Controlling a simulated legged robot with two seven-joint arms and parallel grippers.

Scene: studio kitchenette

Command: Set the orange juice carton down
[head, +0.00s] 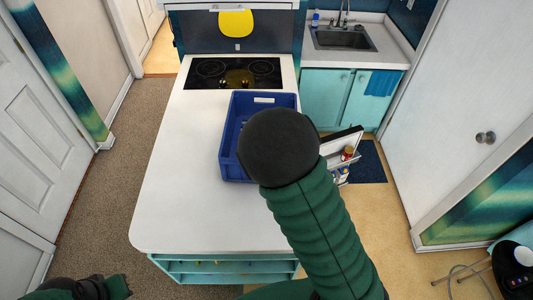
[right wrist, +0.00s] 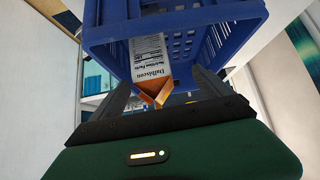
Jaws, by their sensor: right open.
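The orange juice carton (right wrist: 150,58) shows in the right wrist view, white with printed nutrition text and an orange folded end toward me. It appears against the blue crate (right wrist: 203,14); I cannot tell whether it is fully inside. My right gripper (right wrist: 163,86) is open, its two dark fingers apart on either side of the carton's orange end. I cannot tell whether either finger touches it. In the head view the blue crate (head: 230,150) stands on the white counter, partly hidden by my right arm, which also hides the right gripper and the carton.
The white counter (head: 185,190) is bare left of the crate. A black cooktop (head: 205,73) lies behind it. An open door with bottles (head: 347,153) on its shelf stands right of the counter. A sink (head: 343,38) is at the back right.

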